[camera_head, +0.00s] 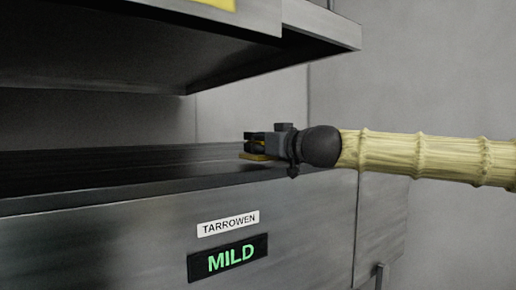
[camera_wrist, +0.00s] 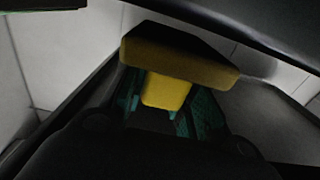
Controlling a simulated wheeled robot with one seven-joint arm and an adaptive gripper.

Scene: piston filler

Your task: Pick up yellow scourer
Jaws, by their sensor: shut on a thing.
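The yellow scourer (camera_wrist: 165,65) is in my gripper. In the wrist view it is a thick pad with a dark upper face, lying across the fingertips and reaching past them on both sides. In the head view only a thin yellow strip of it (camera_head: 258,157) shows under the fingers. My gripper (camera_head: 255,145) is shut on it at the right end of the machine's dark ledge. The gripper hides much of the scourer in the head view. I cannot tell whether the scourer touches the ledge.
The dark ledge (camera_head: 110,170) runs left along the grey machine. A metal hood (camera_head: 330,22) overhangs it, with an open gap between. The front panel bears a TARROWEN label (camera_head: 228,223) and a green MILD display (camera_head: 229,259). Plain wall (camera_head: 430,80) stands behind, right.

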